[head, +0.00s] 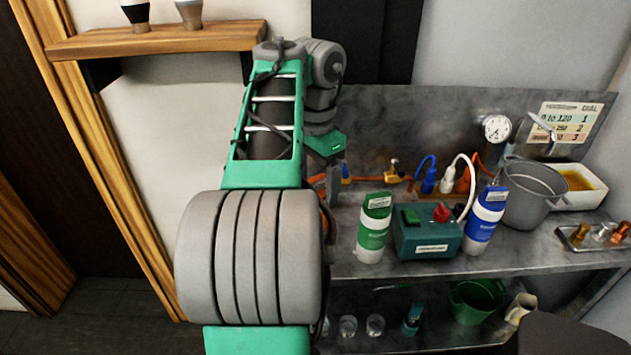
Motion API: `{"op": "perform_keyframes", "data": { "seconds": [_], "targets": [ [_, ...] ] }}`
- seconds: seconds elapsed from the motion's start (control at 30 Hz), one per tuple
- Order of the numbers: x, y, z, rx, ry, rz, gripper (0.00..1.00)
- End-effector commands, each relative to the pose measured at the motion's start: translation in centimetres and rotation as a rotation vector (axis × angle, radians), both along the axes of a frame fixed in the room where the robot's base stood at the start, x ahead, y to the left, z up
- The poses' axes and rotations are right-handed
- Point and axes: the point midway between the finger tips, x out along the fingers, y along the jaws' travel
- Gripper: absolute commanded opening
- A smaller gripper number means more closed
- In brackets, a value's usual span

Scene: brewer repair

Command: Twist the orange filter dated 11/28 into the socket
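I cannot pick out an orange filter dated 11/28, and no such date is readable. Small copper-orange pieces and a clear one lie on a metal tray (597,245) at the right end of the counter. An orange pipe (372,179) with a brass fitting (394,166) runs along the back of the counter. I cannot tell which part is the socket. My gripper (333,188) hangs above the counter's left end, near the pipe's left end. My arm largely hides it, so its fingers and anything between them cannot be made out.
A green-labelled bottle (373,238), a teal box (428,238) with a red knob and a blue-labelled bottle (482,228) stand mid-counter. Behind are hose connectors (447,180) and a gauge (496,128). A grey pot (533,195) and white basin (583,188) stand right.

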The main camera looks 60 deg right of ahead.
Motion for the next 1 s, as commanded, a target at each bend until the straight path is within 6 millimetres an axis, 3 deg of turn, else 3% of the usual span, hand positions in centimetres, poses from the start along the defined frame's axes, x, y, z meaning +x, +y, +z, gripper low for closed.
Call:
{"op": "perform_keyframes", "data": {
  "seconds": [0.03,0.1,0.43,1.0],
  "targets": [
    [0.03,-0.01,-1.46,-0.001,0.0,0.001,0.81],
    [0.03,-0.01,-2.08,-0.002,0.0,0.001,0.81],
    [0.04,0.0,-2.24,-0.002,0.0,0.002,0.81],
    [0.04,0.0,-2.27,-0.002,0.0,0.003,0.35]
  ]
}}
